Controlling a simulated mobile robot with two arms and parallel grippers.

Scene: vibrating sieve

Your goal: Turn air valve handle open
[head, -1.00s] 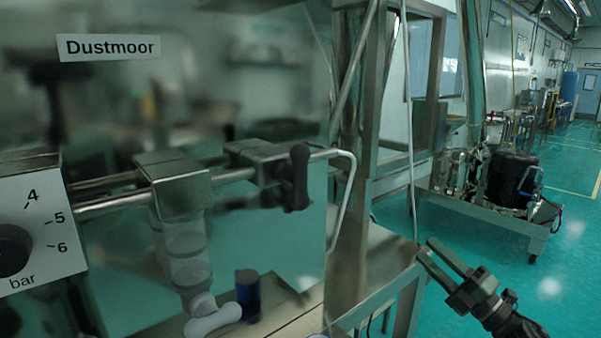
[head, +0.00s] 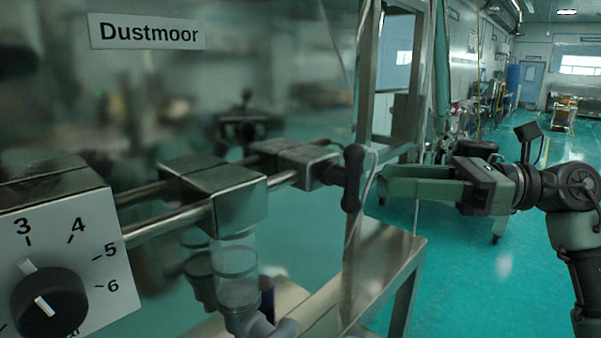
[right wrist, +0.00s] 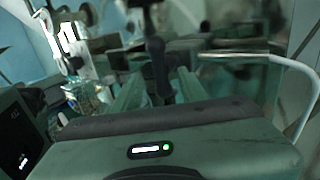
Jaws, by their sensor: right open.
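The black air valve handle (head: 352,178) hangs upright at the right end of the metal valve block (head: 300,163) in the head view. My right gripper (head: 384,182) is open and comes in from the right, its fingertips just right of the handle. In the right wrist view the handle (right wrist: 157,68) shows upright ahead, between my two spread fingers (right wrist: 160,88). The fingers hold nothing, and I cannot tell whether either touches the handle. My left gripper is out of view.
A pressure dial box (head: 50,255) with a black knob and a clear filter bowl (head: 236,275) stand to the left. A thin white bent tube (right wrist: 290,62) runs beside the handle. A metal table (head: 400,250) lies below; open floor is at the right.

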